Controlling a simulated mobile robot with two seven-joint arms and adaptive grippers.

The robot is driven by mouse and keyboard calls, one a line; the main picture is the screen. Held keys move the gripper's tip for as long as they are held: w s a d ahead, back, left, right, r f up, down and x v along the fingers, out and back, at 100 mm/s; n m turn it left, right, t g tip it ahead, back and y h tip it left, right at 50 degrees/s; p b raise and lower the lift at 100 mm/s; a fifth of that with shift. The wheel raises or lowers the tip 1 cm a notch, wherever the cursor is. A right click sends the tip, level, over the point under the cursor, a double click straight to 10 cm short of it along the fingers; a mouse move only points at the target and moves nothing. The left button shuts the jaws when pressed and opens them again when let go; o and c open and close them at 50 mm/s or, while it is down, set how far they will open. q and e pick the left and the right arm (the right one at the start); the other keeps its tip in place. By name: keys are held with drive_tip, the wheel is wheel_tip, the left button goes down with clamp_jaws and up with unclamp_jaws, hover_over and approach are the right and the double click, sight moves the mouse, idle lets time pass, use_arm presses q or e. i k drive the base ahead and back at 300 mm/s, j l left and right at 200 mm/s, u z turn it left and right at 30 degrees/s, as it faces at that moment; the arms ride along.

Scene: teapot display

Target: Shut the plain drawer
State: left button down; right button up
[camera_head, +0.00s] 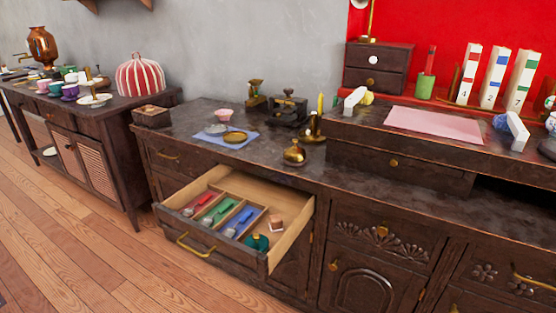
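The plain drawer (181,227) stands pulled far out of the dark wooden cabinet, below the stone-like top. Its front has no carving and carries a brass handle (196,246). Inside, red (200,203), green (217,212) and blue (240,222) items lie in separate divided compartments. A small brown and white block (276,222) and a teal object (256,242) are in its right part. Neither of my grippers is in view, so I cannot see where they are relative to the drawer.
The cabinet top (190,143) holds a blue cloth (232,141) with a dish, a brass pot (294,153) and a candle holder (313,128). The wooden floor (90,250) before the drawer looks clear.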

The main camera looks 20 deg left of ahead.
sight(247, 191)
drive_tip(key=u, duration=1.3)
